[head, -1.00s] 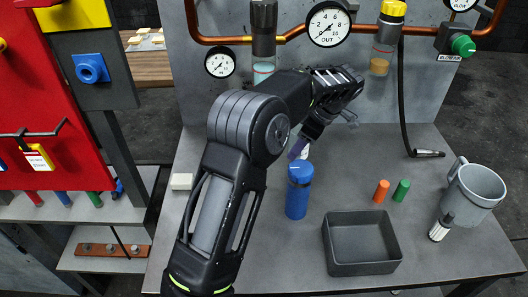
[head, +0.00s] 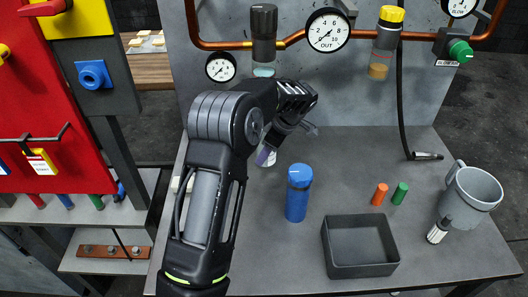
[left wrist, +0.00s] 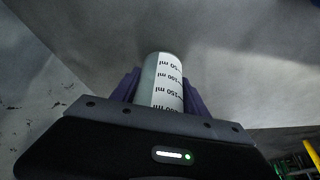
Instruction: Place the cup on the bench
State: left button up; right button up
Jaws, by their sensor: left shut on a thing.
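My left gripper (head: 263,157) is shut on a cup with a white label marked in ml. In the left wrist view the cup (left wrist: 163,82) stands between the purple fingers. In the head view only a small pale part of the cup (head: 270,160) shows beside the fingers, below my wrist. It is over the back left of the grey bench (head: 335,180), behind the blue bottle. I cannot tell whether the cup touches the bench. My right gripper is not in view.
A blue bottle (head: 298,195) stands in front of the gripper. A dark open tray (head: 342,270), an orange cylinder (head: 380,194), a green cylinder (head: 400,193) and a grey mug (head: 473,195) are to the right. Pipes and gauges (head: 328,31) line the back panel. The middle back of the bench is clear.

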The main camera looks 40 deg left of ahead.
pick_arm(q)
jog(key=shift+s+a+f, duration=0.1)
jog(key=shift+a+f, duration=0.3)
jog(key=shift+f, duration=0.1)
jog(key=shift+f, duration=0.2)
jog(key=o, duration=1.3)
jog(key=shift+r, duration=0.1)
jog(key=shift+o, duration=0.2)
jog(key=shift+r, duration=0.1)
